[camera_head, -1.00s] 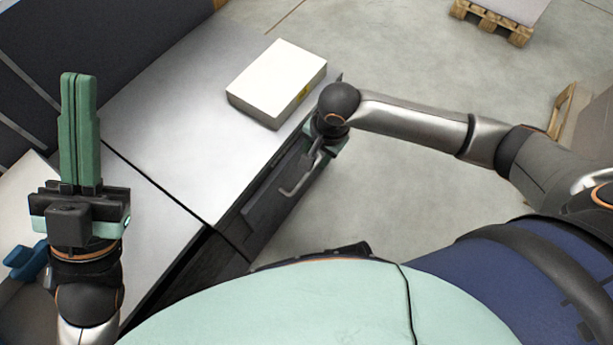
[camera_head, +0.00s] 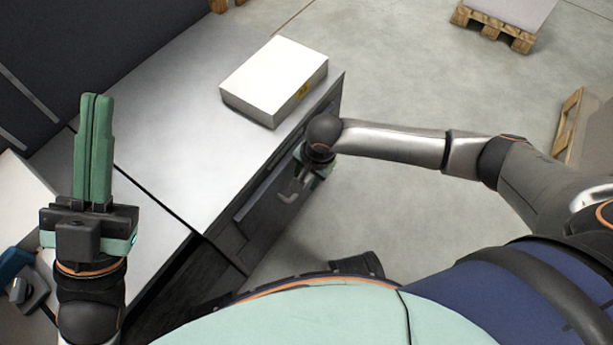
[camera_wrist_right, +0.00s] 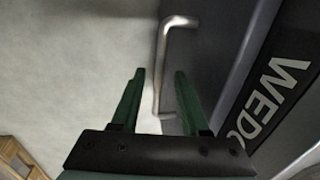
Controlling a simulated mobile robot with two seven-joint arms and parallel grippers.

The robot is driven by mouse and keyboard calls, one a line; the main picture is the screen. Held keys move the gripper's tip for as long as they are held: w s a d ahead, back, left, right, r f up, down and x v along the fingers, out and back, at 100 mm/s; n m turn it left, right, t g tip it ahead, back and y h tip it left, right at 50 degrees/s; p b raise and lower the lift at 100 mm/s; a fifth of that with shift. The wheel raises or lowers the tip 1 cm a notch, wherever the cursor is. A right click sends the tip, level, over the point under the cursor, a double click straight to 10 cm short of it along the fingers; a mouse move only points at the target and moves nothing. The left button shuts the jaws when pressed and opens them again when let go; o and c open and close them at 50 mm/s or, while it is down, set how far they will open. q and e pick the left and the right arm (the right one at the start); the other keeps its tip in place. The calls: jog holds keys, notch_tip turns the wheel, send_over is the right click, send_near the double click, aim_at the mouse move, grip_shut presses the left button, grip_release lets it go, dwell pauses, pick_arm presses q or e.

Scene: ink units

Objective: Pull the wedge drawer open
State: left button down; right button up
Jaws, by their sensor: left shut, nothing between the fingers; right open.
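The wedge drawer's dark front shows in the right wrist view (camera_wrist_right: 225,45), with a black label strip reading "WEDG" (camera_wrist_right: 270,95), partly cut off. Its bent metal bar handle (camera_wrist_right: 163,65) runs between the two green fingers of my right gripper (camera_wrist_right: 158,76), which is open around it. My left gripper (camera_head: 96,100) is shut and empty, pointing up at the left, away from the drawer.
A white box (camera_head: 272,78) lies on the grey cabinet top (camera_head: 185,120) near its front edge. Blue and grey items (camera_head: 22,275) lie at the lower left. The floor (camera_head: 430,90) right of the cabinet is clear up to the pallets (camera_head: 492,28).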

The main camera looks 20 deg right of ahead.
grip_shut()
dwell(1.3)
